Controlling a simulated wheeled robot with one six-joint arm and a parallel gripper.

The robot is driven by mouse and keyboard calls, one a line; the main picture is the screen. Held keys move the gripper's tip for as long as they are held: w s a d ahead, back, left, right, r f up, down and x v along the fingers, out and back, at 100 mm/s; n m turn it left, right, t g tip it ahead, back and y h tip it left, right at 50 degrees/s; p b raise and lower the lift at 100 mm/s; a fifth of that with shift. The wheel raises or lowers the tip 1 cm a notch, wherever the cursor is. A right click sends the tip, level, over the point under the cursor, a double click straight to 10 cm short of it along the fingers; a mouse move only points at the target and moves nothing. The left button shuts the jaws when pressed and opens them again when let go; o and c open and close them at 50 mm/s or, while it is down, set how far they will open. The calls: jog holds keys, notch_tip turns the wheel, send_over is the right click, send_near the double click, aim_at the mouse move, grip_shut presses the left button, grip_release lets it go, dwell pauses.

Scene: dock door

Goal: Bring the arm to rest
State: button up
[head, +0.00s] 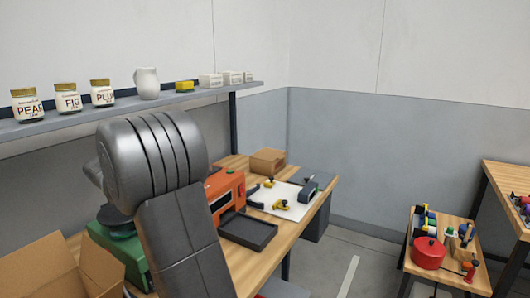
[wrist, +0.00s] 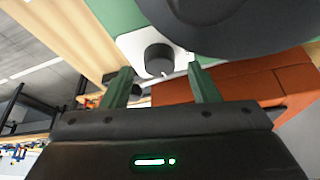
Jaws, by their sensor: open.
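My gripper (wrist: 160,70) shows in the wrist view with its two green fingers apart and nothing between them. Beyond the fingertips is a green machine (wrist: 115,14) with a dark round knob (wrist: 159,59) on a pale panel and a dark round top. I cannot tell whether the fingers touch it. In the head view my arm (head: 165,180) rises in front of the bench, bent, and its gripper end is hidden. The green machine (head: 110,246) stands on the bench there, partly behind my arm.
An orange machine (head: 228,186) and a black tray (head: 248,231) are on the wooden bench right of my arm. An open cardboard box (head: 45,265) is at the near left. A shelf (head: 215,94) with jars runs above. Open floor (head: 350,255) lies between bench and small table (head: 450,268).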

jog(key=shift+x, duration=1.05)
jog(key=n, duration=0.2)
jog(key=shift+s+r+n+t+y, duration=0.1)
jog(key=shift+s+n+t+y, duration=0.05)
jog(key=shift+n+t+y, duration=0.2)
jog(key=n+y, duration=0.2)
jog(key=n, duration=0.3)
jog(key=shift+d, duration=0.15)
jog(key=n+y+p, duration=0.1)
jog(key=n+p, duration=0.1)
jog(key=n, duration=0.2)
jog(key=shift+d+y, duration=0.1)
jog(key=shift+y, duration=0.25)
jog(key=shift+d+n+y+p, duration=0.1)
jog(key=shift+n+y+p, duration=0.55)
jog(key=shift+n, duration=1.5)
jog(key=shift+v, duration=0.8)
jog(key=shift+s+d+r, duration=0.1)
jog(key=shift+d+r, duration=0.05)
jog(key=shift+r, duration=0.35)
jog(key=shift+f, duration=0.1)
